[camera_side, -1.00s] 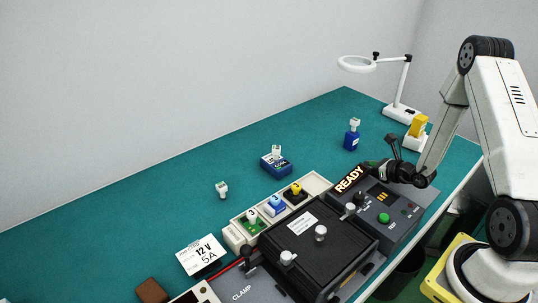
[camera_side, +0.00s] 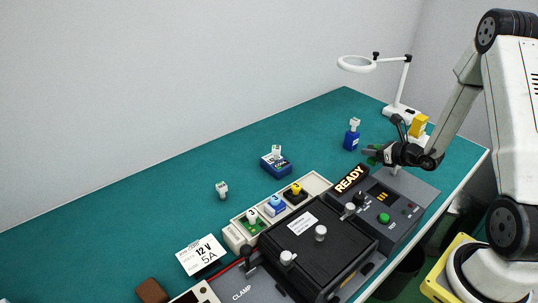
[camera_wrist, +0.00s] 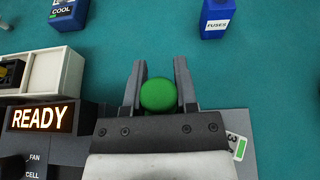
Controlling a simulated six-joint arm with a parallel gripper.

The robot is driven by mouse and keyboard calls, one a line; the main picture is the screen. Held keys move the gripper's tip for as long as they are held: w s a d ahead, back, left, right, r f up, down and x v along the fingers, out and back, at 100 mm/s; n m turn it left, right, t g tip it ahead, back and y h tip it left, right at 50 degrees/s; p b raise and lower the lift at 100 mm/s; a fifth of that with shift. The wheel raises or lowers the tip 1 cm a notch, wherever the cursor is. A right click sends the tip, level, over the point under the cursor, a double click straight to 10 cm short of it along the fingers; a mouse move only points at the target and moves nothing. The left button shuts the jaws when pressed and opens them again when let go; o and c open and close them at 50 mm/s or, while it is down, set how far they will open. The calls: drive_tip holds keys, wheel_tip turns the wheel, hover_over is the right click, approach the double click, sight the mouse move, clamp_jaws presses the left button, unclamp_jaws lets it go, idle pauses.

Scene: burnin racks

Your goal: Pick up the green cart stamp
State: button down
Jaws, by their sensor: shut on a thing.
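The green cart stamp (camera_wrist: 158,95) shows in the wrist view as a round green top between the two fingers of my gripper (camera_wrist: 160,75). My gripper is shut on it. In the side view my gripper (camera_side: 370,155) is above the teal bench, behind the grey control unit, with a bit of green at its fingers. The lower part of the stamp is hidden.
A grey unit with a lit READY sign (camera_side: 351,179) and a green button (camera_side: 384,218) stands in front. A blue FUSES container (camera_wrist: 215,18) and a blue COOL box (camera_wrist: 69,13) are on the bench. A magnifier lamp (camera_side: 402,110) stands behind.

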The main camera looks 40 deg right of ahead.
drive_tip(key=shift+r, duration=1.9)
drive_tip(key=shift+r, duration=0.15)
